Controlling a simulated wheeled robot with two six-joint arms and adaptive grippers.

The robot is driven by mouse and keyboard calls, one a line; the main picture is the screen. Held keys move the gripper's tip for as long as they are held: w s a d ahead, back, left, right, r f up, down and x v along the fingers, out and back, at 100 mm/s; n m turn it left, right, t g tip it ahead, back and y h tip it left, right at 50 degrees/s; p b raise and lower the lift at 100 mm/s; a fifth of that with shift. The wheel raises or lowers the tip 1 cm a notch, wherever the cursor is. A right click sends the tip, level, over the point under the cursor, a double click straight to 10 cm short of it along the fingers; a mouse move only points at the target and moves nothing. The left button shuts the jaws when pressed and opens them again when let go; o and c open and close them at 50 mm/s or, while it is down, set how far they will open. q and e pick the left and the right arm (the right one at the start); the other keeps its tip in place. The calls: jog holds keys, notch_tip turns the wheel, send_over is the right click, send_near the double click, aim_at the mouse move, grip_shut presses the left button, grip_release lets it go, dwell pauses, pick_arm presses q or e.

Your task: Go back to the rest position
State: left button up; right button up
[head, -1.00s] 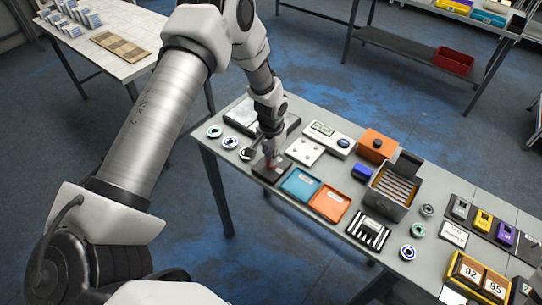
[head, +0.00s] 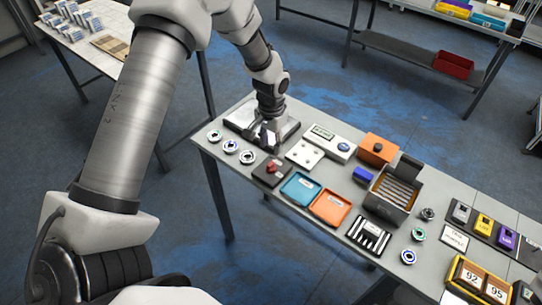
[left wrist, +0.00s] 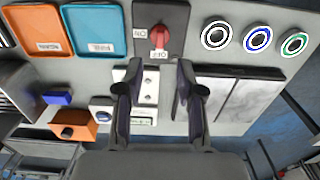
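My left gripper (head: 269,146) hangs over the far left part of the table, between the dark-framed panel and the white plate with round studs. In the left wrist view its two fingers (left wrist: 158,78) stand apart with nothing between them, so it is open and empty. A black base with a red rotary switch (head: 272,169) lies in front of it; it also shows in the left wrist view (left wrist: 158,38), with ON and OFF labels. The gripper is apart from the switch. My right gripper is not in view.
The grey table (head: 228,172) also bears round ring markers (head: 230,146), a blue tray (head: 299,187), an orange tray (head: 330,207), a white device (head: 322,133), an orange box (head: 377,148) and an open grey box (head: 392,190). A white table (head: 118,68) stands at the back left.

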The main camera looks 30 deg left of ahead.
pick_arm(q)
notch_tip(320, 180, up, 4)
jog(key=shift+f, duration=0.15)
jog(key=shift+f, duration=0.1)
jog(key=s+d+f+g+b, duration=0.2)
jog(key=s+f+b, duration=0.1)
jog(key=s+f, duration=0.65)
jog(key=s+d+f+g+b, duration=0.3)
jog(key=s+f, duration=0.5)
jog(key=f, duration=0.3)
jog(key=s+d+f+t+b, duration=0.15)
jog(key=s+f, duration=0.25)
jog(key=s, duration=0.4)
jog(key=s+d+f+b, duration=0.1)
jog(key=s+d+f, duration=0.2)
jog(key=s, duration=0.4)
jog(key=w+t, duration=0.2)
jog(key=w+a+n+t, duration=0.1)
jog(key=w, duration=0.1)
jog(key=shift+r+t+p, duration=0.25)
jog(key=shift+r+p, duration=0.05)
jog(key=shift+p, duration=0.05)
